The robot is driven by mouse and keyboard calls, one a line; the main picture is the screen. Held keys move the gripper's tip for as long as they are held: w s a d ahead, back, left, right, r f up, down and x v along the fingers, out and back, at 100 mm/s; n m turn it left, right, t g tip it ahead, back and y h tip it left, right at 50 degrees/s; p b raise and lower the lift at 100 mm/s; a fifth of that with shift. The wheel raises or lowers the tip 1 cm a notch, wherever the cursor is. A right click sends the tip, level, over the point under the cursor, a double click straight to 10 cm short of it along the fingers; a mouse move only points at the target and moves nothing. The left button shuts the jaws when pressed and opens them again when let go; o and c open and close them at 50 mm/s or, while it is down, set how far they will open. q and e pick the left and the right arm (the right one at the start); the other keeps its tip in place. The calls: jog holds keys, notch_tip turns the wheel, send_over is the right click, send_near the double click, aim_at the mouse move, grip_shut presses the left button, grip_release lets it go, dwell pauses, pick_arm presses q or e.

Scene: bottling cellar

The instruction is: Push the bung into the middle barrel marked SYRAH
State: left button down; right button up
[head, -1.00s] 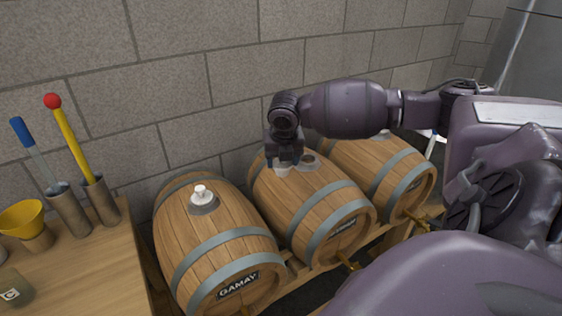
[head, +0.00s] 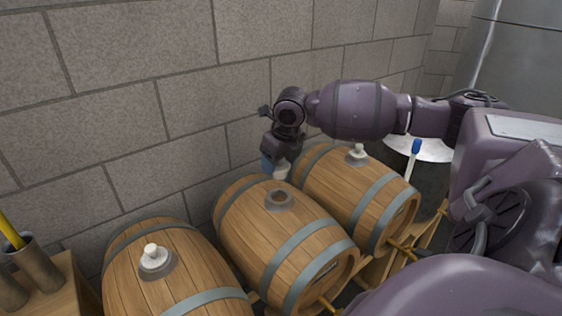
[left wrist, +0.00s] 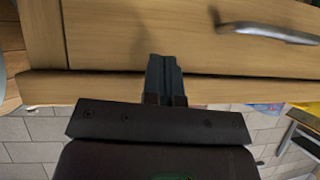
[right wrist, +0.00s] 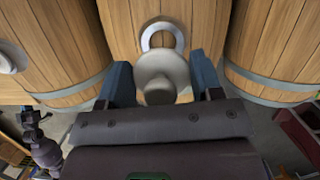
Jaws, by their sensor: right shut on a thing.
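The middle barrel (head: 240,222) lies on its side with an open, dark bung hole (head: 279,197) on top; its end label is too oblique to read here. My right gripper (head: 277,170) is shut on the pale bung (head: 282,173), just beyond and above the hole in the head view. In the right wrist view the bung (right wrist: 160,72) sits between the blue-grey fingers (right wrist: 163,85). The ringed hole (right wrist: 162,36) shows past the bung, partly covered by it, so they look apart. My left gripper (left wrist: 164,80) is shut and empty before a wooden drawer front.
The left barrel (head: 130,275) and the right barrel (head: 330,180) each have a white bung in place. A stone wall (head: 160,100) stands close behind. A table with metal holders (head: 35,268) is at left. A steel tank (head: 520,60) is at back right.

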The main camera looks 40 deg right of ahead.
aim_at(278, 178)
jog(key=shift+s+a+r, duration=0.1)
jog(key=shift+a+r, duration=0.05)
jog(key=shift+a, duration=0.05)
jog(key=shift+d+f+b, duration=0.1)
jog(key=shift+f+b, duration=0.4)
jog(key=shift+f, duration=0.55)
jog(key=shift+f+b, duration=0.7)
jog(key=shift+b, duration=0.05)
notch_tip(278, 178, down, 2)
jog(key=shift+b, duration=0.65)
pick_arm(q)
jog(key=f, duration=0.3)
jog(key=shift+s+a+f, duration=0.1)
jog(key=shift+s+f, duration=0.1)
jog(key=shift+s, duration=0.15)
pick_arm(e)
jog(key=shift+f, duration=0.6)
